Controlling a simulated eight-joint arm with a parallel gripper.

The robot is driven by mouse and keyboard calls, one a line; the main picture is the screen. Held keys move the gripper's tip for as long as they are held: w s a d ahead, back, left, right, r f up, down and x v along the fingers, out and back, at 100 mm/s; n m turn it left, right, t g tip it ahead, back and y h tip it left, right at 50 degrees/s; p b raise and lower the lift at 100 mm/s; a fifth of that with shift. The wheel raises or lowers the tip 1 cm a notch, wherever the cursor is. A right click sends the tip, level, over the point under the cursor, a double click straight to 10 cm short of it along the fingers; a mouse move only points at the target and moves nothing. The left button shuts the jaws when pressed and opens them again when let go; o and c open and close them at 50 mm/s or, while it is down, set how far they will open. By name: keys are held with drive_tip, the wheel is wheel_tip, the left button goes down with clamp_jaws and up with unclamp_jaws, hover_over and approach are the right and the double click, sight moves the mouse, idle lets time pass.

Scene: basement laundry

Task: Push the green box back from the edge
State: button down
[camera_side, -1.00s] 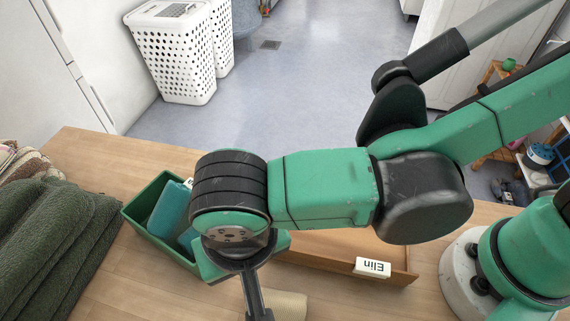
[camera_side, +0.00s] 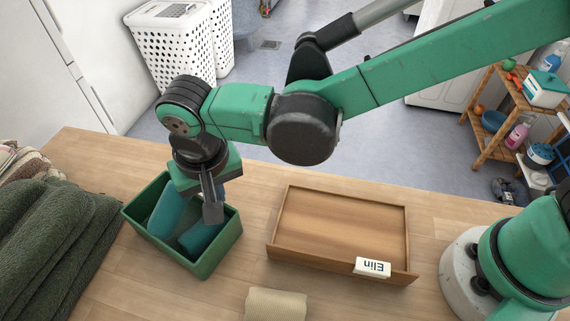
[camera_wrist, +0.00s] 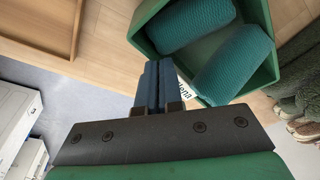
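The green box (camera_side: 205,262) stands upright near the table's far edge in the side view, with two rolled teal towels (camera_side: 165,212) inside. In the wrist view the box (camera_wrist: 146,40) is at upper right, and a white name label (camera_wrist: 183,88) shows partly on its wall, by the floor side. My gripper (camera_side: 213,215) points down over the box's right part in the side view. Its two dark fingers (camera_wrist: 153,68) are together, with nothing seen between them. They overlap the box's corner in the wrist view; I cannot tell whether they touch it.
A shallow wooden tray (camera_side: 340,228) labelled "Elin" lies right of the box. A beige roll (camera_side: 275,304) lies at the front. Dark green folded towels (camera_side: 60,240) are stacked at left. Bare table (camera_side: 255,215) separates box and tray. Floor lies beyond the far edge.

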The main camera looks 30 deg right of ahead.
drive_tip(key=shift+s+f, duration=0.15)
drive_tip(key=shift+f, duration=0.1)
drive_tip(key=shift+s+a, duration=0.15)
drive_tip(key=shift+s, duration=1.3)
drive_tip(key=shift+r, duration=0.1)
